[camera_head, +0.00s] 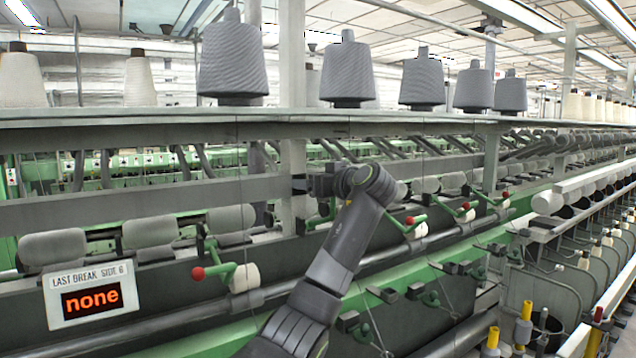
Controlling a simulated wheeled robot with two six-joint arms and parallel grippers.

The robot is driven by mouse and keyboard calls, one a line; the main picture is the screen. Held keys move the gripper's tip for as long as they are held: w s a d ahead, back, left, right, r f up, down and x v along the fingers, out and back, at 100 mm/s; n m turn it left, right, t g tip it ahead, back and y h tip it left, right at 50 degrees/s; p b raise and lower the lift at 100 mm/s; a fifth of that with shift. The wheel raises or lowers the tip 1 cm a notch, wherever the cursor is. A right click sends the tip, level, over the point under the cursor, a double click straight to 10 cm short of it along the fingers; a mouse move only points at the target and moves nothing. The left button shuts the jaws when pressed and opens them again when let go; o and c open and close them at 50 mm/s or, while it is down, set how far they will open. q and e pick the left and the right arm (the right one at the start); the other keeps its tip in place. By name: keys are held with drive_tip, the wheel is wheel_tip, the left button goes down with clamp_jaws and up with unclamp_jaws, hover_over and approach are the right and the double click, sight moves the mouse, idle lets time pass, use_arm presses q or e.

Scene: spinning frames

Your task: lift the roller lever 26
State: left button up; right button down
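Several green roller levers with red knobs line the machine. The nearest lever (220,270) is at lower left, beside a white roller. Another lever (402,223) stands just right of my arm, and more levers (458,211) follow farther right. A green lever part (322,214) shows just below my gripper, partly hidden by my arm. No lever numbers are readable, so I cannot tell which is 26.
A sign (93,292) at lower left reads "LAST BREAK SIDE 6 none". Grey yarn cones (233,60) stand on the shelf (150,114) above. The long grey rail (150,203) runs behind the levers. Yellow bobbins (523,325) stand at lower right.

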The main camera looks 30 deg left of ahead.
use_arm(q)
drive_tip(key=shift+a+f, duration=0.15)
drive_tip(key=shift+f, duration=0.05)
idle(0.6)
drive_tip(key=o, duration=0.9)
drive_tip(key=shift+o, duration=1.4)
drive_tip(key=shift+a, duration=0.1)
drive_tip(key=shift+o, duration=0.9)
drive_tip(key=shift+w+a+f, duration=0.15)
drive_tip(key=shift+a, duration=0.15)
drive_tip(key=b+v, duration=0.7)
drive_tip(key=v, duration=1)
drive_tip(key=shift+d, duration=0.35)
